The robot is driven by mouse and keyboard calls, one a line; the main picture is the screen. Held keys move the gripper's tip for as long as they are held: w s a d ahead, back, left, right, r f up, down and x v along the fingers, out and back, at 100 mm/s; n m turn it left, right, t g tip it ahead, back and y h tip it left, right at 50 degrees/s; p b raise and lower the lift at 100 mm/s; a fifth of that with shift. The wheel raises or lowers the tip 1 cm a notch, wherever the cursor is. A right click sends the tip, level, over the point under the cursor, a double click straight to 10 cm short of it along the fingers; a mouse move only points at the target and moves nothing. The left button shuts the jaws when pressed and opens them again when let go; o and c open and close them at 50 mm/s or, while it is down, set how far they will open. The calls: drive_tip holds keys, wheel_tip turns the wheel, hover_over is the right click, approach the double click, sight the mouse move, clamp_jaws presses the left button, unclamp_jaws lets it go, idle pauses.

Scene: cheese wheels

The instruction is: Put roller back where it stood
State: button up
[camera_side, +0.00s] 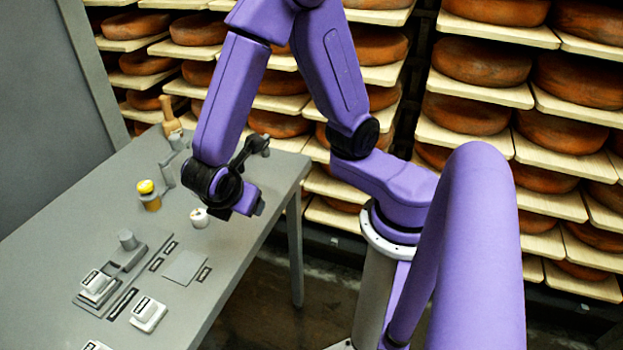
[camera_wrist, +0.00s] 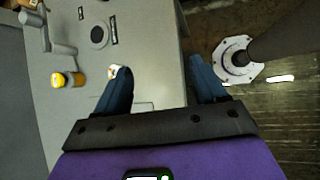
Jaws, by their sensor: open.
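My gripper (camera_wrist: 160,80) is open in the wrist view, with its two dark fingers wide apart and nothing between them. It hangs above the right edge of the table. I cannot tell for sure which thing is the roller. A small white round piece (camera_side: 199,218) stands on the table, left of my gripper. It also shows beside the left fingertip in the wrist view (camera_wrist: 114,70). A yellow-topped piece (camera_side: 148,195) stands farther left, and shows in the wrist view (camera_wrist: 68,79). A grey bracket with posts (camera_side: 166,173) is close behind it.
A wooden-handled tool (camera_side: 170,118) stands at the table's far end. Cheese shelves (camera_side: 480,60) line the back.

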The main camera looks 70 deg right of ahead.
drive_tip(key=s+d+r+m+g+y, duration=0.1)
drive_tip(key=s+r+m+y, duration=0.1)
drive_tip(key=s, duration=0.4)
drive_tip(key=s+d+r+m+g+y, duration=0.1)
drive_tip(key=s+d+r+m+y, duration=0.1)
drive_tip(key=s, duration=0.5)
wheel_tip(320, 180, up, 2)
drive_tip(key=m+y, duration=0.1)
drive_tip(key=y, duration=0.2)
drive_tip(key=shift+s+d+y, duration=0.2)
drive_tip(key=shift+d+y, duration=0.05)
drive_tip(key=shift+y, duration=0.05)
